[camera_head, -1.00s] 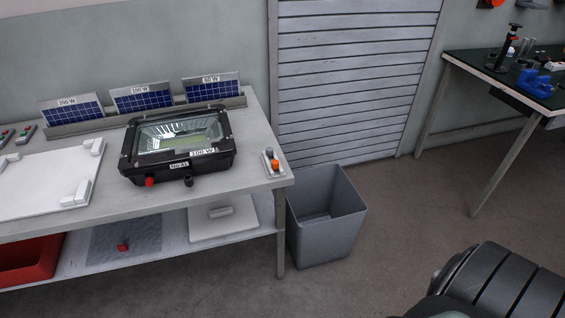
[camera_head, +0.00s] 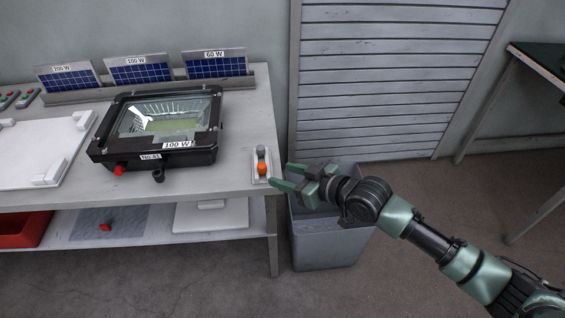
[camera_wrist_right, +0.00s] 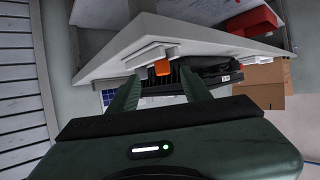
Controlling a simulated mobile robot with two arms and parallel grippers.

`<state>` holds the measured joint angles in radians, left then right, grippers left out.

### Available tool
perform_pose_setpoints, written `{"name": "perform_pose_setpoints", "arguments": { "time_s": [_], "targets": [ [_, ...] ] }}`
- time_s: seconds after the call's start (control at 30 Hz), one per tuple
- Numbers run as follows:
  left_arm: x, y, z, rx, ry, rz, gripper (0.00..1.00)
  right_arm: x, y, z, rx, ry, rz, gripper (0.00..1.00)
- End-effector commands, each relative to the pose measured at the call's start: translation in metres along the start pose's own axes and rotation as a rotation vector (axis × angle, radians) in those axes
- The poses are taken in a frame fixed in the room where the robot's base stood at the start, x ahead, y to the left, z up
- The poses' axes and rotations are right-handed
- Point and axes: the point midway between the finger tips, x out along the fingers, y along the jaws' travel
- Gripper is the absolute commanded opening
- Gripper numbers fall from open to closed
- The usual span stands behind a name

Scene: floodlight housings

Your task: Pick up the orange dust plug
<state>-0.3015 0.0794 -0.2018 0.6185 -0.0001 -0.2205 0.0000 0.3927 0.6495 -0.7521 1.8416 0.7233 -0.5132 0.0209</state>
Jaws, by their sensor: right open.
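The orange dust plug (camera_head: 263,169) stands in a small pale holder (camera_head: 261,179) near the right end of the workbench, in front of a grey plug (camera_head: 261,152). My right gripper (camera_head: 281,176) comes in from the right at the bench edge, open and empty. Its fingertips point left toward the orange plug, just right of it, and no contact shows. In the right wrist view the orange plug (camera_wrist_right: 162,68) shows beyond and between the two open fingers (camera_wrist_right: 158,82). My left gripper is in neither view.
A black floodlight housing (camera_head: 160,130) marked 100 W stands on the bench left of the holder. Solar panels (camera_head: 142,70) line the back. A white board (camera_head: 35,150) lies at left. A grey bin (camera_head: 325,245) stands on the floor below my right gripper.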

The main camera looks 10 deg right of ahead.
Motion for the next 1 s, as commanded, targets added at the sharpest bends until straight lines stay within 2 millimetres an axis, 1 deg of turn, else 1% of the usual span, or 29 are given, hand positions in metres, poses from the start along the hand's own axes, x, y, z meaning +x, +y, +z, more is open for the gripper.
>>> {"name": "perform_pose_setpoints", "arguments": {
  "time_s": [0.03, 0.07, 0.17, 0.43, 0.6, 0.7, 0.8, 1.0],
  "targets": [
    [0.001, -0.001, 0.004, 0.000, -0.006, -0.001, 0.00, -0.003, -0.003, -0.008, -0.012, 0.011, -0.013, 0.48],
    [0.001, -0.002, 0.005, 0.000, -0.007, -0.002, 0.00, -0.004, -0.005, -0.012, -0.016, 0.015, -0.021, 0.48],
    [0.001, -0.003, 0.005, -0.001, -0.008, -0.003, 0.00, 0.001, -0.008, -0.018, -0.018, 0.022, -0.032, 0.48],
    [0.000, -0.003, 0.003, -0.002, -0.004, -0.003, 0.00, 0.031, -0.009, -0.018, -0.017, 0.023, -0.031, 0.48],
    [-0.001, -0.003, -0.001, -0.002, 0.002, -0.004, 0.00, 0.058, -0.009, -0.015, -0.016, 0.024, -0.031, 0.48],
    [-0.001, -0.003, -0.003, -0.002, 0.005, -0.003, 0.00, 0.069, -0.009, -0.015, -0.016, 0.022, -0.031, 0.48],
    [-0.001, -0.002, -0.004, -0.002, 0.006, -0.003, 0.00, 0.073, -0.010, -0.015, -0.018, 0.022, -0.031, 0.48],
    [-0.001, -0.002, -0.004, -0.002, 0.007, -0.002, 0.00, 0.073, -0.010, -0.015, -0.018, 0.022, -0.030, 0.48]
  ]
}}
